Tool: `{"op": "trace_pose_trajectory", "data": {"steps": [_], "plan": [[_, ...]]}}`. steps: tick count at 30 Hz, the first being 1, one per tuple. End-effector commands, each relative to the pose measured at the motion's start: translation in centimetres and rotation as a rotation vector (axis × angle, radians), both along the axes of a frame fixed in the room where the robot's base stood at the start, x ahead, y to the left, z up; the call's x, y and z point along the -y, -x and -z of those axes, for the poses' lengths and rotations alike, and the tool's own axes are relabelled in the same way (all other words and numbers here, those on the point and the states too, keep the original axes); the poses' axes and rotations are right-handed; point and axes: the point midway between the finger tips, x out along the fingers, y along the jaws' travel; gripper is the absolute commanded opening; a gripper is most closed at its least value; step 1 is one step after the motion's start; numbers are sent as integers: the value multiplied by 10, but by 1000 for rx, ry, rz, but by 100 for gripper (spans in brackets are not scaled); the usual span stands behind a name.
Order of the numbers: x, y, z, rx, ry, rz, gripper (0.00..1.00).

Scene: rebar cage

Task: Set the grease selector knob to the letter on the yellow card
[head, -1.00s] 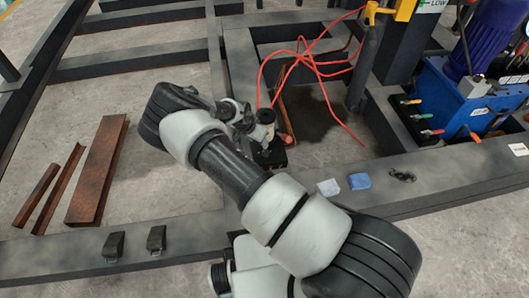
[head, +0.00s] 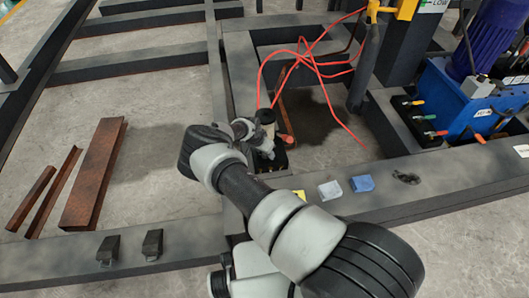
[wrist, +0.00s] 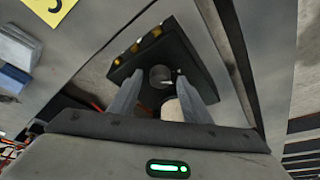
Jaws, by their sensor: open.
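The grease selector is a dark panel (wrist: 198,60) with brass fittings along one edge, seen in the wrist view. A round grey knob (wrist: 160,75) with a small light mark stands on it. My gripper (wrist: 164,86) is open, with its two fingers on either side of the knob; I cannot tell whether they touch it. The yellow card (wrist: 50,8) is cut off at the top left, with part of a dark letter showing, perhaps an S. In the head view the card (head: 300,194) shows just past my arm, and my gripper (head: 268,150) largely hides the selector.
A white block (head: 330,190) and a blue block (head: 362,183) lie on the frame beam by the card. Red hose (head: 308,60) loops behind the gripper. A blue machine (head: 460,100) stands at right. Rusty steel channels (head: 94,175) lie on the floor at left.

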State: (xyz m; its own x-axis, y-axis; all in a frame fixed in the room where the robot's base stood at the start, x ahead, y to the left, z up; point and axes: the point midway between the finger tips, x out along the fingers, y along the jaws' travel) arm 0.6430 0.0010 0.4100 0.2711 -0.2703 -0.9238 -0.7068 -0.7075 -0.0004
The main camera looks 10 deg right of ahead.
Motion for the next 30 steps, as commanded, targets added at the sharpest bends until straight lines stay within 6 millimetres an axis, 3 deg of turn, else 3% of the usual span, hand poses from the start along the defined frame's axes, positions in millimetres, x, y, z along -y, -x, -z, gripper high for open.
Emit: {"op": "trace_pose_trajectory", "data": {"steps": [1,8,9,20,30], "plan": [[0,0,0,0,0,0,44],[0,0,0,0,0,0,5],[0,0,0,0,0,0,3],[-1,-1,0,0,-2,72,3],[-2,-4,-1,1,0,322,3]]}}
